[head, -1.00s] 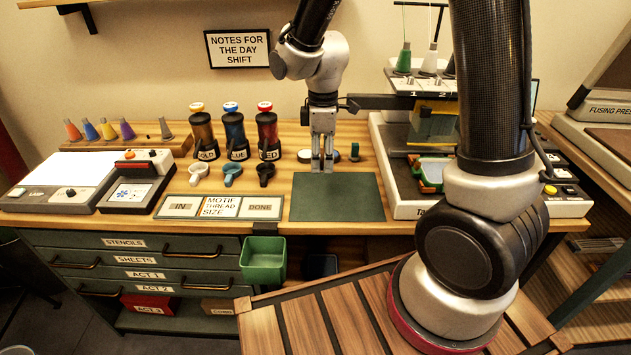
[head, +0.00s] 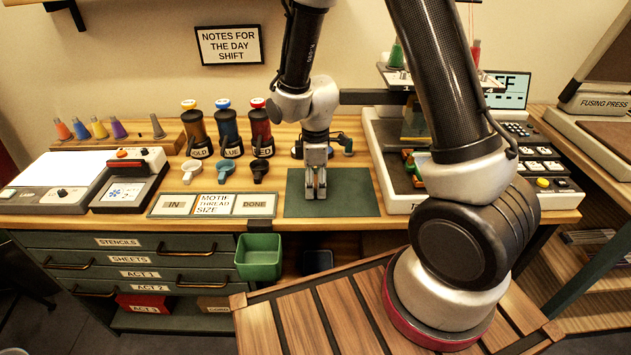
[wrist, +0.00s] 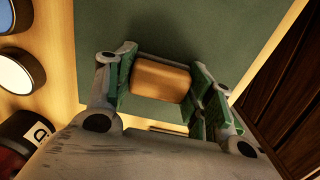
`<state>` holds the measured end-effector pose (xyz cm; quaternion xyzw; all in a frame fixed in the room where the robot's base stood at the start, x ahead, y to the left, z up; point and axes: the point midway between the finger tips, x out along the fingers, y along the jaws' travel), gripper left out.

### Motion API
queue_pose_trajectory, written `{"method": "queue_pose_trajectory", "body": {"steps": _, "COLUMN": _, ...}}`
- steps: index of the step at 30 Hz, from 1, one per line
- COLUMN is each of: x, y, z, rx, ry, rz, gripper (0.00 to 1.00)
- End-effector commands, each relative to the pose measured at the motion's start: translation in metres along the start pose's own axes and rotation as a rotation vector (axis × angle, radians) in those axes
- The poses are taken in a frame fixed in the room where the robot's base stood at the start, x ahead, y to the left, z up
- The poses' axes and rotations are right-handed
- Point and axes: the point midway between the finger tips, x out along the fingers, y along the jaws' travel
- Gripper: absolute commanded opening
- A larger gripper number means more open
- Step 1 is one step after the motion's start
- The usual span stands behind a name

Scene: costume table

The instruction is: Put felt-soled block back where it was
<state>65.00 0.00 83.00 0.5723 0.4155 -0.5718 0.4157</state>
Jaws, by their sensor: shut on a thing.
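My gripper (head: 316,192) is over the green mat (head: 352,200) in the head view, with its fingertips low at the mat. In the wrist view a tan, wood-coloured block (wrist: 160,78) sits between the green-padded fingers of my gripper (wrist: 165,85). The gripper is shut on this block. The block's underside is hidden, so I cannot see a felt sole. I cannot tell whether the block touches the mat.
A sign strip (head: 213,204) lies left of the mat. Gold, blue and red bottles (head: 228,133) stand behind it, with small scoops (head: 226,172) in front. The embroidery machine (head: 395,190) stands close on the right. A green bin (head: 260,258) hangs at the front edge.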

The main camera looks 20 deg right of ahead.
Motion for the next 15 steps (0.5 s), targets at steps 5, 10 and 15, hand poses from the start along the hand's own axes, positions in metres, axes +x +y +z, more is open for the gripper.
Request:
{"method": "queue_pose_trajectory", "body": {"steps": 5, "x": 0.0009, "y": -0.0001, "z": 0.0001, "rx": 0.000, "ry": 0.000, "rz": 0.000, "gripper": 0.75}}
{"method": "queue_pose_trajectory", "body": {"steps": 10, "x": 0.0008, "y": -0.0001, "z": 0.0001, "rx": 0.000, "ry": 0.000, "rz": 0.000, "gripper": 0.75}}
{"method": "queue_pose_trajectory", "body": {"steps": 15, "x": -0.0013, "y": 0.0001, "z": 0.0000, "rx": 0.000, "ry": 0.000, "rz": 0.000, "gripper": 0.75}}
